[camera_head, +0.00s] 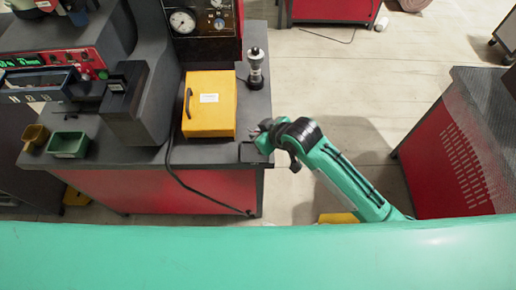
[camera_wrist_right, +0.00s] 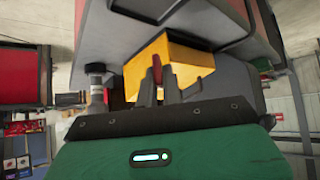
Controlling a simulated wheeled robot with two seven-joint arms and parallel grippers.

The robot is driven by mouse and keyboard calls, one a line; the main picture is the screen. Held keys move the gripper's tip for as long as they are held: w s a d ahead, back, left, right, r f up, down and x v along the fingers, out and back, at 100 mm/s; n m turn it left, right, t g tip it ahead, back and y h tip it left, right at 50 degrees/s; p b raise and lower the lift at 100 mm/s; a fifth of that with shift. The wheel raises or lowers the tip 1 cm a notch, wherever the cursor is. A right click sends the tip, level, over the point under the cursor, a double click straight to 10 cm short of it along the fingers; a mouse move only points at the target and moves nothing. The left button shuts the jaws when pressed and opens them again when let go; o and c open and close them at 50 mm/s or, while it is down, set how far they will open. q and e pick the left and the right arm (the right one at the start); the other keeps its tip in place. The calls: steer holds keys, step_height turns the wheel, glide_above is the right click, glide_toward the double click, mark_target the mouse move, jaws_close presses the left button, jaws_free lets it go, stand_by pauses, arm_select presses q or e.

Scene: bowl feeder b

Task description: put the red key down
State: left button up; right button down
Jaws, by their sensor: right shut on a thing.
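My right gripper (camera_head: 262,132) is at the front right corner of the dark-topped workbench (camera_head: 210,150), to the right of and nearer than the yellow box. In the right wrist view its two dark fingers (camera_wrist_right: 168,88) are close together. A small red piece, which looks like the red key (camera_wrist_right: 157,69), shows between the fingertips, with the yellow box behind it. The key is too small or hidden to make out in the head view. I cannot tell whether the key touches the bench. My left gripper is not in view.
A yellow box (camera_head: 210,105) with a black handle stands on the bench. A black and silver cylinder (camera_head: 256,68) stands behind it to the right. A red cabinet (camera_head: 455,150) stands right, across open floor.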

step_height(320, 180, down, 9)
steer(key=shift+f+p, duration=0.2)
steer(key=shift+p, duration=0.2)
steer(key=shift+f, duration=0.1)
steer(key=c, duration=1.6)
jaws_free()
steer(key=shift+o, duration=0.2)
steer(key=b+v, duration=0.1)
steer(key=v, duration=1.1)
